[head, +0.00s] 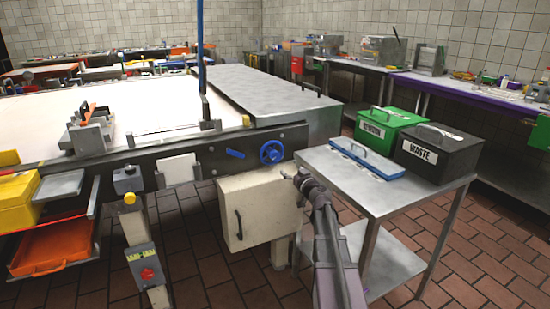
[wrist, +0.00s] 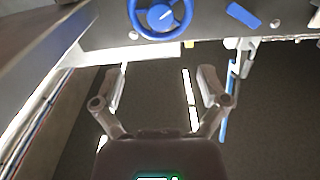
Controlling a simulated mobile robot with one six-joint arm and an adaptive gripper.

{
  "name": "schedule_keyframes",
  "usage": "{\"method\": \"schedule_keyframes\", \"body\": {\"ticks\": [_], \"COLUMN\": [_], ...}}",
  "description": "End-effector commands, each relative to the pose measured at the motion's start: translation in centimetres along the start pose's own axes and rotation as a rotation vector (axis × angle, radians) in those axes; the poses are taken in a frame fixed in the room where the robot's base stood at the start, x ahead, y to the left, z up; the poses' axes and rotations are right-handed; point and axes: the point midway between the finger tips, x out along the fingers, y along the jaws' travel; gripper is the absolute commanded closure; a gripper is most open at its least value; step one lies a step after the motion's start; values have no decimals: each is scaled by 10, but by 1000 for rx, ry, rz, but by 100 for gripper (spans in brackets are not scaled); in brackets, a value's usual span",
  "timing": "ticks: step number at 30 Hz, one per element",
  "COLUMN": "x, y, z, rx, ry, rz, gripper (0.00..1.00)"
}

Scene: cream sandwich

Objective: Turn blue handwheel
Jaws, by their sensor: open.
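The blue handwheel (head: 271,152) is mounted on the dark side rail of the large machine table, near its right end. In the wrist view the handwheel (wrist: 160,17) is at the top, a round rim with spokes and a hub, partly cut off by the frame edge. My gripper (head: 294,174) is in front of the rail, a little below and right of the handwheel. In the wrist view my gripper (wrist: 164,72) has its two fingers spread apart with nothing between them. The fingertips appear below the handwheel there, apart from it.
A blue lever (head: 235,153) is left of the handwheel. A cream cabinet box (head: 258,207) is below it. On the right, a steel cart (head: 335,170) carries a blue tray (head: 366,159), a green bin (head: 385,125) and a black waste bin (head: 440,155). Tiled floor (head: 440,262) is open at front right.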

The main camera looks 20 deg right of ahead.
Motion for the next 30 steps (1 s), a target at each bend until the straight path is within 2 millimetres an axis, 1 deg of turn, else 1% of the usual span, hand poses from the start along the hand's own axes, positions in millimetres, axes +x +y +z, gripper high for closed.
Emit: {"method": "schedule_keyframes", "body": {"ticks": [5,11,14,30], "x": [5,22,34,115], "y": [0,1,2,2], "z": [0,0,0,0], "rx": [0,0,0,0], "ry": [0,-1,-1,-1], "rz": [-1,-1,-1,0], "gripper": [7,7,7,7]}}
